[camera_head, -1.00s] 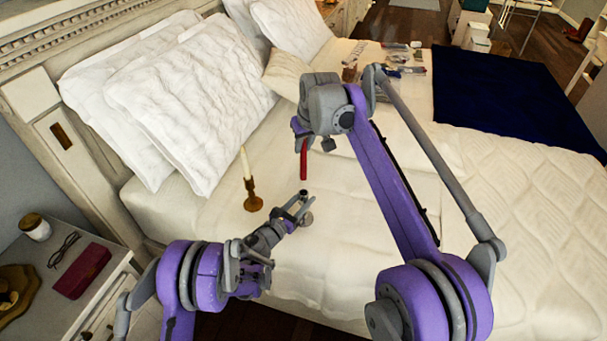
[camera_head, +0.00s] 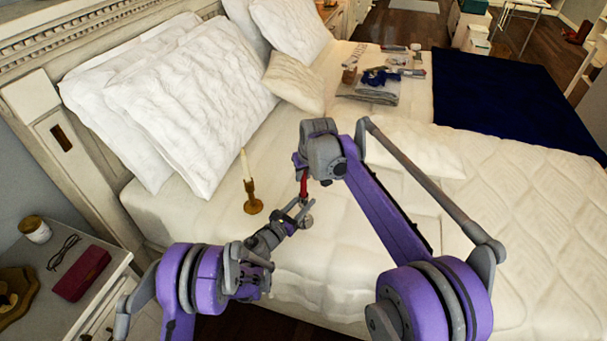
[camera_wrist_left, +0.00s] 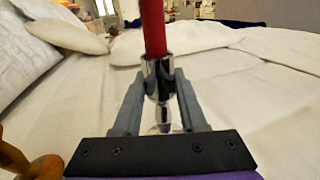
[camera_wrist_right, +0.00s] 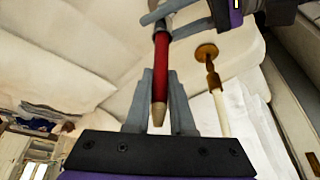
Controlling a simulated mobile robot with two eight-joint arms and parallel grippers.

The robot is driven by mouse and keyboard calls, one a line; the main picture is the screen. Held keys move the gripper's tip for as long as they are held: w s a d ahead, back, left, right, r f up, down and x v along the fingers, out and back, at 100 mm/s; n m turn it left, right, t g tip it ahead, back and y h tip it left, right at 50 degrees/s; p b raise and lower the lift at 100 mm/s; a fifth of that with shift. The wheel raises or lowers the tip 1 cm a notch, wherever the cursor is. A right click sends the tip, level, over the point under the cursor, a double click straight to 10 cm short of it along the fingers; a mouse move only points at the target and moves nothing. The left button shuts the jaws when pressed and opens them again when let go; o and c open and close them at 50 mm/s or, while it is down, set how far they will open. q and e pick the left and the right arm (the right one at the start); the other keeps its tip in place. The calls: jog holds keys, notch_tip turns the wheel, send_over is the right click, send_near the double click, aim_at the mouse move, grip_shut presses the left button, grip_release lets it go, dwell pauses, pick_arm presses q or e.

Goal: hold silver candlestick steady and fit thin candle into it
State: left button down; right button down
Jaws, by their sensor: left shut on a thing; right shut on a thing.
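The silver candlestick (camera_wrist_left: 159,82) stands between the fingers of my left gripper (camera_wrist_left: 158,92) in the left wrist view. My left gripper is shut on it, low over the bed. The thin red candle (camera_head: 304,184) is upright above it. In the left wrist view, the candle (camera_wrist_left: 153,28) has its lower end at the candlestick's cup and appears to be inside the rim; how deep is hidden. My right gripper (camera_wrist_right: 160,92) is shut on the candle near its pale tip, above my left gripper. The candlestick's base is mostly hidden in the head view.
A brown candlestick (camera_head: 253,203) with a white candle stands on the bed just left of my grippers. Pillows (camera_head: 190,95) lie at the headboard. Folded cloth and small items (camera_head: 380,82) lie farther back.

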jog(key=shift+f, duration=0.15)
jog(key=c, duration=0.8)
grip_release()
jog(key=shift+o, duration=0.2)
